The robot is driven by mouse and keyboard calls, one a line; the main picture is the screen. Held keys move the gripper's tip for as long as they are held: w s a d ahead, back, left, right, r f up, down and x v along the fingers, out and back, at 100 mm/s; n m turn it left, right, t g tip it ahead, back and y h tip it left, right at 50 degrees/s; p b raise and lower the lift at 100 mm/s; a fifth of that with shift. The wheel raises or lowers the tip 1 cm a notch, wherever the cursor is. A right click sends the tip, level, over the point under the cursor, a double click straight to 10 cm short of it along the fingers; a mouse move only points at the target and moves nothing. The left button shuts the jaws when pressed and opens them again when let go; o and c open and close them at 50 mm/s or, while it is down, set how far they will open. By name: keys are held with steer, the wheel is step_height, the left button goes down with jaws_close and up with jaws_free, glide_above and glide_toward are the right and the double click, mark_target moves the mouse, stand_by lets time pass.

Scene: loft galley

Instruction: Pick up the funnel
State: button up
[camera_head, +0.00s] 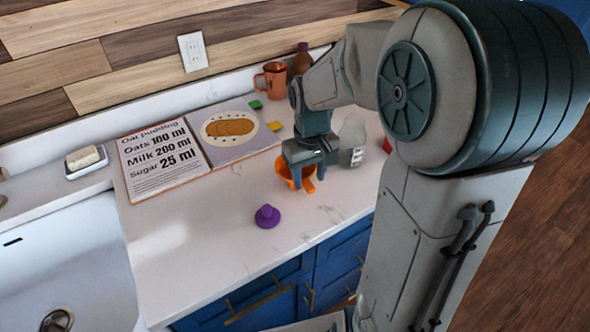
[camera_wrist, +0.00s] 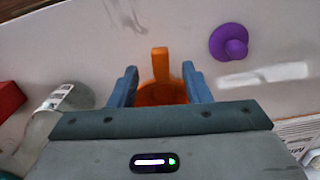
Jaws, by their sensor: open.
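A purple funnel-like piece (camera_head: 267,216) with a wide round base and narrower stub on top stands on the white counter, left of and nearer than my gripper. It also shows at the upper right of the wrist view (camera_wrist: 229,42), apart from my fingers. My gripper (camera_head: 304,170) is open and points down over an orange cup-like thing (camera_head: 283,169) with a flat handle. In the wrist view, the orange thing (camera_wrist: 160,66) lies between the two blue fingers. My gripper hides part of it, and I cannot tell whether the fingers touch it.
A clear bottle (camera_head: 353,142) stands close to the right of my gripper, with a red thing (camera_head: 387,145) beyond it. A recipe sheet (camera_head: 160,160) and a picture board (camera_head: 232,132) lie to the left. A copper mug (camera_head: 271,80) stands at the back. The sink (camera_head: 65,245) is far left.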

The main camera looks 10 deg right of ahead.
steer(key=shift+w+a+f+p, duration=0.1)
steer(key=shift+f+p, duration=0.05)
steer(key=shift+f, duration=1.45)
steer(key=shift+w+f+p, duration=0.1)
steer(key=shift+f+p, duration=0.05)
steer(key=shift+f, duration=1.45)
jaws_close()
